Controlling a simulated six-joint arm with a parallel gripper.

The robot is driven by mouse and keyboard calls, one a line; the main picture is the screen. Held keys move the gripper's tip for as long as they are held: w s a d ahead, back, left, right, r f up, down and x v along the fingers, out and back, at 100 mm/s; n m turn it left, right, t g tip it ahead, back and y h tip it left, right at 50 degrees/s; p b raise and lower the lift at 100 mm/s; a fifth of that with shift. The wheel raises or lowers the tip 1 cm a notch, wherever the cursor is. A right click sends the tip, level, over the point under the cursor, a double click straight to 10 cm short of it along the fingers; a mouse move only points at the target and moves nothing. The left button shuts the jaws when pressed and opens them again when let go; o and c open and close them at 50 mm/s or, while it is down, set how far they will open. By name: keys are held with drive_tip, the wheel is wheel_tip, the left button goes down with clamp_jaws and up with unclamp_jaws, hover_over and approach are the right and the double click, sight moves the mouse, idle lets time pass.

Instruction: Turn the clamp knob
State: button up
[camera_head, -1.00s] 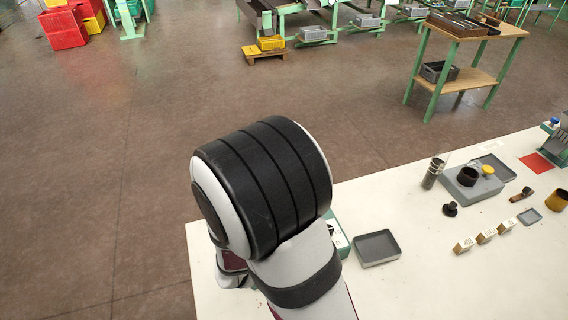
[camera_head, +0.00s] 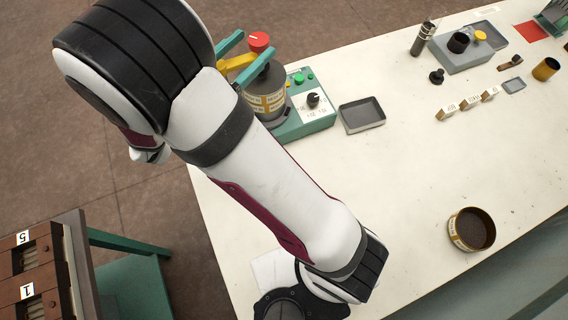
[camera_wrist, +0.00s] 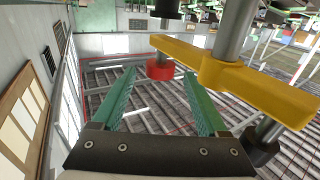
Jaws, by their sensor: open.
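The red clamp knob (camera_head: 259,41) sits at the top of the yellow clamp bar (camera_head: 236,63), above a stack of grey sieves (camera_head: 267,88) on a teal machine. My gripper (camera_head: 256,44) is open, its two teal fingers to either side of the knob's line. In the wrist view the red knob (camera_wrist: 160,72) appears between the fingertips of my gripper (camera_wrist: 159,76), with a gap on each side. I cannot tell whether it is within their reach. The yellow bar (camera_wrist: 240,85) crosses the view at the right, near the right finger.
The teal machine base (camera_head: 309,120) has a black dial and green buttons. A grey tray (camera_head: 362,115) and a round sieve (camera_head: 472,229) rest on the white table (camera_head: 410,180). Small labelled blocks stand behind. A brown rack (camera_head: 40,270) is at lower left.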

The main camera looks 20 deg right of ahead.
drive_tip(key=v, duration=1)
drive_tip(key=s+d+n+g+y, duration=0.1)
drive_tip(key=s+d+g+y, duration=0.2)
drive_tip(key=s+d+g, duration=0.7)
drive_tip(key=s+f+n+g+y, duration=0.2)
drive_tip(key=s+f+n+y, duration=0.15)
drive_tip(key=s+y, duration=0.55)
drive_tip(key=n+t+h, duration=1.2)
drive_tip(key=n, duration=2)
approach(252, 48)
drive_tip(key=x, duration=1.1)
drive_tip(key=shift+w+d, duration=0.2)
drive_tip(key=shift+d, duration=0.15)
